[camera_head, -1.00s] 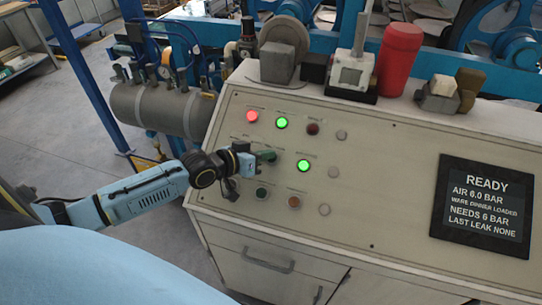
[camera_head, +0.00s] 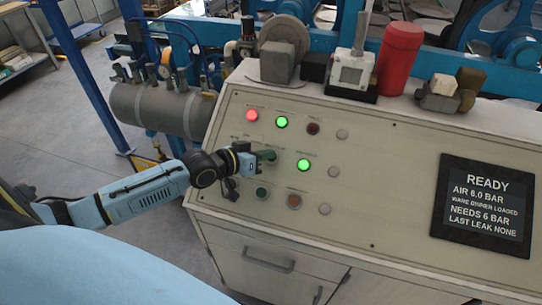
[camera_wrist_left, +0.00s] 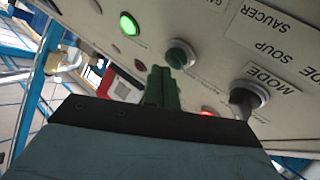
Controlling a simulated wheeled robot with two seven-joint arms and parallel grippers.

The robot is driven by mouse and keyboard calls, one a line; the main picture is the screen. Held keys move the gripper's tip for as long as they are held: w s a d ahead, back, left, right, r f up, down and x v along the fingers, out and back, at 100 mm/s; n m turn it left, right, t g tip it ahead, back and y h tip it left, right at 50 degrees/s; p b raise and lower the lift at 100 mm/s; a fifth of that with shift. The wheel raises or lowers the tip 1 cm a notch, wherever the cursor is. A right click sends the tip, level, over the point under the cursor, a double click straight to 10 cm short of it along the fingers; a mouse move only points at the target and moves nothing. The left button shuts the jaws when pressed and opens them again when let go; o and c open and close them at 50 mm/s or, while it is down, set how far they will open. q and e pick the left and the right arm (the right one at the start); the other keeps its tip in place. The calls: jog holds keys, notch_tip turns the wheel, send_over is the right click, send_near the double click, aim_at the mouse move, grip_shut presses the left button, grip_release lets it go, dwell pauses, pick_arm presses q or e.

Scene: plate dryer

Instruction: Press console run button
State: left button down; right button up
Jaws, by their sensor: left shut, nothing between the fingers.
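The console (camera_head: 370,165) has a sloping pale panel with several round buttons and lamps. My left gripper (camera_head: 268,156) is shut and empty, held at the left part of the panel. In the left wrist view its green fingers (camera_wrist_left: 161,86) point at a green, unlit button (camera_wrist_left: 181,53) in a pale ring. The fingertips are very close to this button; I cannot tell whether they touch it. In the head view the fingers cover that spot. A dark mode selector knob (camera_wrist_left: 246,97) sits beside it. The display (camera_head: 484,208) reads READY, AIR 6.0 BAR. My right gripper is out of view.
Lit green lamps (camera_head: 303,165) and a lit red lamp (camera_head: 252,115) are near the gripper. A red cylinder (camera_head: 398,58) and metal blocks stand on the console's top. A grey tank (camera_head: 160,109) is at the left.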

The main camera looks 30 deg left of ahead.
pick_arm(q)
jog(key=shift+w+f, duration=0.15)
jog(key=shift+f, duration=0.05)
jog(key=shift+w+a+f+b, duration=0.1)
jog(key=shift+w+f+b, duration=0.1)
jog(key=shift+f+b, duration=0.3)
dwell(0.6)
jog(key=shift+r, duration=0.15)
jog(key=shift+s+r+p, duration=0.45)
jog(key=shift+r+p, duration=0.25)
jog(key=shift+p, duration=0.55)
jog(key=r+p, duration=0.1)
jog(key=p, duration=0.1)
jog(key=s+r+p, duration=0.1)
jog(key=r+p, duration=0.1)
jog(key=s+r+p, duration=0.1)
jog(key=p, duration=0.1)
jog(key=shift+s+d+r, duration=0.2)
jog(key=shift+s+d, duration=0.05)
jog(key=shift+d, duration=0.15)
dwell(0.3)
